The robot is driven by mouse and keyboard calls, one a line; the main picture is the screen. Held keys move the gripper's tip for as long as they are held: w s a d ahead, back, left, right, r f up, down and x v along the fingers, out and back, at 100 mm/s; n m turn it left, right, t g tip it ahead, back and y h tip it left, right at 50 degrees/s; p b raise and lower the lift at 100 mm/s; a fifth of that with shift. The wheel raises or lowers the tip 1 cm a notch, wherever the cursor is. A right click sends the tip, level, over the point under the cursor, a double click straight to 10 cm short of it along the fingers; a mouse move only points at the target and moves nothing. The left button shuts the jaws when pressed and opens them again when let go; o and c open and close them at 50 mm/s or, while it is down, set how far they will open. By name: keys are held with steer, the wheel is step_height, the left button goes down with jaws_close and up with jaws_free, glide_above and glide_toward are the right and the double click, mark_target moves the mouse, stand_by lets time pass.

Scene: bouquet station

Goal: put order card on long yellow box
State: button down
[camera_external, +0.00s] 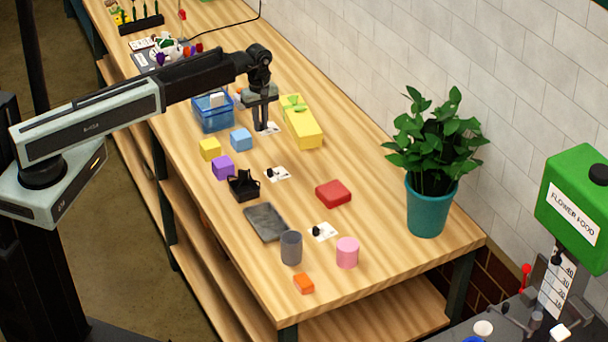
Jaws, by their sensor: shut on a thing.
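The long yellow box (306,135) lies on the wooden table near the wall, with a green ribbon on its far end. My gripper (262,128) points down just left of the box, over the table. It is shut on a small white order card (273,128), partly hidden by the fingers. I cannot tell if the card touches the table or is slightly above it. The card is apart from the box in this view.
A blue bin (212,120) stands left of my gripper. Blue (241,139), yellow (210,149) and purple (222,167) blocks sit nearby. Two more white cards lie nearer the front (283,174) (329,230). A potted plant (427,210) stands at right.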

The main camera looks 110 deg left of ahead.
steer(key=b, duration=0.1)
glide_above(297, 132)
steer(key=shift+d+f, duration=0.25)
steer(key=shift+f, duration=0.4)
steer(key=f+b, duration=0.4)
steer(key=shift+w+a, duration=0.1)
steer(key=shift+a, duration=0.1)
steer(key=shift+r, duration=0.25)
steer(key=shift+f, duration=0.15)
steer(key=c, duration=1.8)
jaws_free()
steer(key=shift+f, duration=0.1)
steer(key=shift+c, duration=0.2)
steer(key=o, duration=0.4)
